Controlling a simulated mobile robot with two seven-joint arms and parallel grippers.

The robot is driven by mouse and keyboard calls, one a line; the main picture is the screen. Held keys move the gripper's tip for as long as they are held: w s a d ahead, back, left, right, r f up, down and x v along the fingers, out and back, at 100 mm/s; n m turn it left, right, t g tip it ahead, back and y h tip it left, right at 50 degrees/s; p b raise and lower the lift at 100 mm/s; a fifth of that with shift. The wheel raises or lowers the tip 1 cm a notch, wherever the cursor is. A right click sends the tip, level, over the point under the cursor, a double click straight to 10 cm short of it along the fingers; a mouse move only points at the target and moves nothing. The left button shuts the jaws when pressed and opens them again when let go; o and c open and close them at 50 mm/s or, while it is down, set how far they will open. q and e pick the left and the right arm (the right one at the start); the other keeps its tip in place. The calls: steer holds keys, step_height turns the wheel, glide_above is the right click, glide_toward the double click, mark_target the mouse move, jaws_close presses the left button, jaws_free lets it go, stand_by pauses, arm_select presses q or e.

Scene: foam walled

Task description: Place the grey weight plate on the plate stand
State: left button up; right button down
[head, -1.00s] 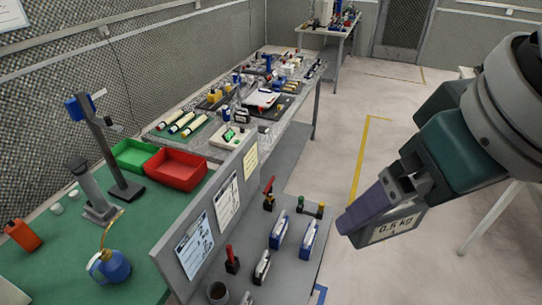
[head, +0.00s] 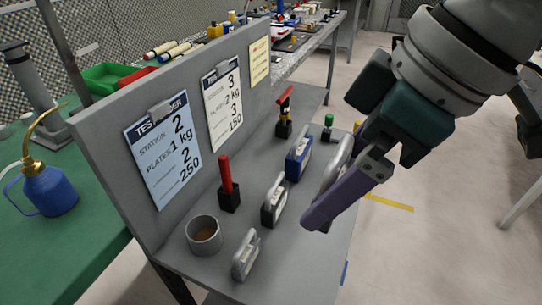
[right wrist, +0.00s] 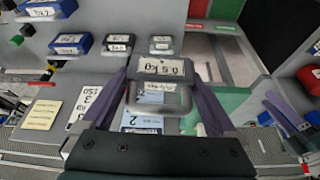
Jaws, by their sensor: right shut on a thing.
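My right gripper (head: 336,197) is shut on a grey weight plate (head: 342,158) with a handle, beside the right part of a grey shelf. The purple fingers partly hide the plate in the head view. In the right wrist view the plate (right wrist: 163,68) sits between the two fingers, with a "0.5 kg" label showing. I cannot tell from the head view whether it touches the shelf. I cannot pick out the plate stand for certain. My left gripper is not in view.
On the grey shelf (head: 216,276) stand a blue weight (head: 299,157), grey weights (head: 274,202) (head: 245,256), a cup (head: 204,236), and red-handled tools (head: 229,189) (head: 284,112). An upright panel (head: 120,130) with posted sheets backs it. A blue oil can (head: 48,190) stands left.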

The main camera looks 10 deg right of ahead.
steer(key=f, duration=0.1)
steer(key=f+b, duration=0.1)
steer(key=f, duration=0.1)
steer(key=shift+w+a+n+b, duration=0.25)
steer(key=shift+n+b, duration=0.05)
step_height(320, 180, down, 16)
steer(key=b, duration=0.3)
steer(key=shift+f+b, duration=0.2)
steer(key=shift+b, duration=0.1)
arm_select(q)
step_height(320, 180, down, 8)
steer(key=b, duration=0.1)
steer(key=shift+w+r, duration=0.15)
arm_select(e)
steer(key=shift+f, duration=1.8)
steer(key=shift+f, duration=0.15)
jaws_free()
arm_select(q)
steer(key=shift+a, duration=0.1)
